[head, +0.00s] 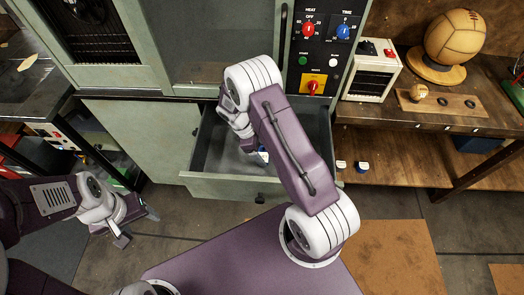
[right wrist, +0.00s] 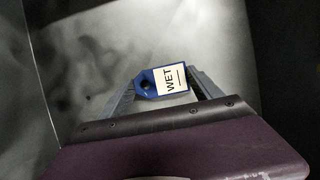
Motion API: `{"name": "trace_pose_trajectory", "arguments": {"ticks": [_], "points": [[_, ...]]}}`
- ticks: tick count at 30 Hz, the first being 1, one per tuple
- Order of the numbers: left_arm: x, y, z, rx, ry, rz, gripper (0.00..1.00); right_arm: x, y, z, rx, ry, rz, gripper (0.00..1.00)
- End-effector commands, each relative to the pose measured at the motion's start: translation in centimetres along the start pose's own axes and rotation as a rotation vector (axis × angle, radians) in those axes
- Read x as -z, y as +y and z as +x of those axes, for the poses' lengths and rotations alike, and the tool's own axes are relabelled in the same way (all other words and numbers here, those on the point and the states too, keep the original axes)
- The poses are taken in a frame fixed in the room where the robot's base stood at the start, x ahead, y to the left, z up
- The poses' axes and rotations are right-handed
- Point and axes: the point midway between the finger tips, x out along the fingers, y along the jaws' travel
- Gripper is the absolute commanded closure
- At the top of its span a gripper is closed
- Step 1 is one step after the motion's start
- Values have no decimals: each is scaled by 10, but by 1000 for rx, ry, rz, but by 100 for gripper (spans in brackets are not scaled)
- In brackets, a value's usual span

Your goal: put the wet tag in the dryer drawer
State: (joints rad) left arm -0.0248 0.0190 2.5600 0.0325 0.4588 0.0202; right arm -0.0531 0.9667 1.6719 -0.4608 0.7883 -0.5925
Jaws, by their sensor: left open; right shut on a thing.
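The wet tag (right wrist: 172,80), a blue tag with a white label reading WET, is between the fingers of my right gripper (right wrist: 164,90), which is shut on it. The dryer drawer (head: 222,186) is pulled open below the dryer front in the head view. My right gripper (head: 256,152) reaches down into the drawer opening, and my arm hides part of the drawer. A smooth grey drawer interior shows behind the tag in the right wrist view; whether the tag touches it I cannot tell. My left gripper (head: 138,224) is open and empty, low over the floor at left.
The control panel (head: 322,50) with red and blue knobs is above the drawer's right side. At right, a wooden bench (head: 430,118) holds a leather ball (head: 456,38) on a stand and a small white device (head: 371,75). Small blue-and-white items (head: 362,167) lie on its lower shelf.

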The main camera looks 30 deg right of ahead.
Motion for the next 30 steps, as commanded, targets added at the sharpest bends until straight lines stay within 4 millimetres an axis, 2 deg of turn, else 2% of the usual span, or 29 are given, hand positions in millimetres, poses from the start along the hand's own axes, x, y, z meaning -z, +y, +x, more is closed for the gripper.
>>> {"name": "trace_pose_trajectory", "arguments": {"ticks": [7,8,10,18,21,23,30], "points": [[0,0,2,0,0,0,38,1,0,3,0,0,0,71],[0,0,2,0,0,0,38,1,0,3,0,0,0,24],[0,0,1,0,0,0,38,1,0,2,0,0,0,5],[0,0,1,0,0,0,38,1,0,2,0,0,0,5],[0,0,-2,0,0,0,38,-1,0,-5,-1,1,0,5],[0,0,-2,0,0,0,38,0,1,-14,-4,2,0,5],[1,0,-7,0,0,0,38,0,1,-77,-5,3,-1,5]]}}
